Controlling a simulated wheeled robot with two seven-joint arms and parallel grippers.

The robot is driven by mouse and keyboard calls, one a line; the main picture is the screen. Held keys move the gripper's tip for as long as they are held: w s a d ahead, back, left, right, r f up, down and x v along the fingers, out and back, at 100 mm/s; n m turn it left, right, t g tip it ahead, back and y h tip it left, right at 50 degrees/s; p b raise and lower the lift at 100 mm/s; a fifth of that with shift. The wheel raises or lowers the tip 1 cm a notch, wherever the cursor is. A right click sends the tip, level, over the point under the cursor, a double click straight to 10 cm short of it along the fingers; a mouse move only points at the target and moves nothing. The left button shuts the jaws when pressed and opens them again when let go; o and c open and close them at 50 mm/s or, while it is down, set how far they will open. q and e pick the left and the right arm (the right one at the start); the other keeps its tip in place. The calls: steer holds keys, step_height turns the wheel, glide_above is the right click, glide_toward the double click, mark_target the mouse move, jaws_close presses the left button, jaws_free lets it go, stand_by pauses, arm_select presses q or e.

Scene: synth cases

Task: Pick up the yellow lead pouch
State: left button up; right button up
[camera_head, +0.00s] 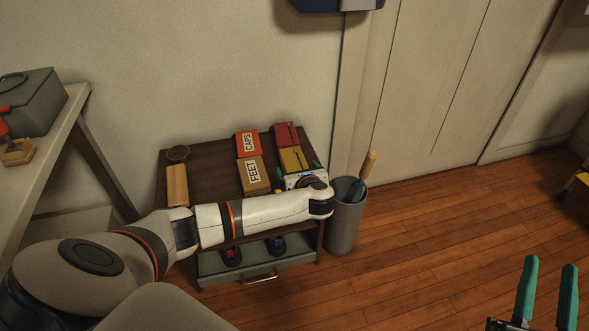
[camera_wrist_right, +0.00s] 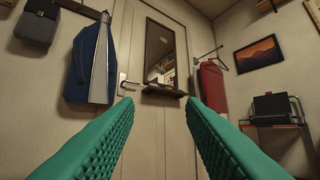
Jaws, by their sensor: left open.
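The yellow lead pouch (camera_head: 292,158) is a flat yellow piece lying on the dark top of a small cabinet (camera_head: 212,178), near its right side. A red pouch (camera_head: 286,135) lies just behind it. My left arm reaches across the cabinet's front. My left gripper (camera_head: 299,169) is at the near edge of the yellow pouch, with its teal fingers apart. Its body partly hides that edge, so I cannot tell whether it touches. My right gripper (camera_head: 549,264) is open and empty over the floor at the lower right; its fingers (camera_wrist_right: 150,101) also frame nothing in the right wrist view.
Boxes labelled CAPS (camera_head: 247,144) and FEET (camera_head: 252,175) lie left of the pouches. A tan block (camera_head: 177,186) is further left. A grey bin (camera_head: 344,226) holding a wooden-handled tool (camera_head: 368,165) stands right of the cabinet.

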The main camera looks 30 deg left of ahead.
mark_target(292, 159)
arm_select(q)
steer(key=shift+b+x, duration=0.5)
steer(key=shift+x, duration=0.55)
steer(key=shift+w+a+f, duration=0.1)
steer(key=shift+a+f, duration=0.05)
arm_select(e)
steer(key=shift+s+d+r+t+y, duration=0.15)
steer(key=shift+s+r+t+y, duration=0.65)
steer(key=shift+s+r+t, duration=1.05)
arm_select(q)
steer(key=c, duration=1.1)
arm_select(e)
steer(key=shift+w, duration=0.1)
